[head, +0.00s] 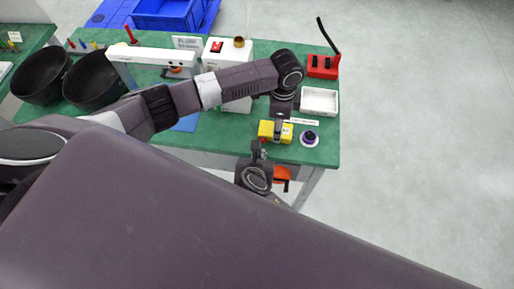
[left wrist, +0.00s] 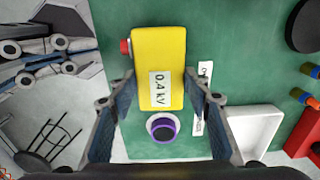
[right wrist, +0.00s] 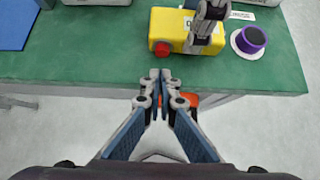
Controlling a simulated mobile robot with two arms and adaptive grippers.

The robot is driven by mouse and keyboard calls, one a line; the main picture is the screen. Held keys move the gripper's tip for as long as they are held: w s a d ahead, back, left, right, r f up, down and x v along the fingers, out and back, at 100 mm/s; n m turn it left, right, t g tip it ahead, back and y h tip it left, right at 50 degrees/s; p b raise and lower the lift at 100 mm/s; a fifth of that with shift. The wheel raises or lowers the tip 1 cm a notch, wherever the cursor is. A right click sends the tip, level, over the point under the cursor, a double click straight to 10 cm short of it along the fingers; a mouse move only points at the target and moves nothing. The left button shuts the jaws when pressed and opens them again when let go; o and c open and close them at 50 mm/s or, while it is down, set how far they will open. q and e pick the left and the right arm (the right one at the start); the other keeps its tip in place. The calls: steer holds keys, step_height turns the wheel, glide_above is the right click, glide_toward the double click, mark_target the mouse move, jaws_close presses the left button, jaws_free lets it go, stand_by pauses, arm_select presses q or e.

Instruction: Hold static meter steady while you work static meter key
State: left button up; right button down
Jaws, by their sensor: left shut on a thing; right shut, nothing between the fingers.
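The static meter is a yellow box with a white label, seen in the head view (head: 267,129) and reading "0.4 kV" in the left wrist view (left wrist: 172,55). My left gripper (head: 278,136) comes down from above, shut on the meter at the table's front edge. The red key sticks out of the meter's front side in the right wrist view (right wrist: 162,48) and the left wrist view (left wrist: 125,46). My right gripper (right wrist: 160,76) is shut and empty, in front of the key, with a visible gap between its tips and the key in the right wrist view.
A purple round piece with a dark top (right wrist: 251,39) stands beside the meter. A white tray (head: 319,101) and a red stand (head: 322,67) are behind it. A white box (head: 226,52) and black bins (head: 93,78) stand farther left. Below the table edge is an orange object (head: 282,173).

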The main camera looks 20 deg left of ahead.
arm_select(q)
steer(key=shift+s+a+f, duration=0.1)
arm_select(e)
steer(key=v, duration=1)
steer(key=shift+f, duration=0.1)
arm_select(q)
steer(key=o, duration=1.3)
steer(key=shift+o, duration=0.2)
arm_select(e)
steer(key=shift+w+a, duration=0.1)
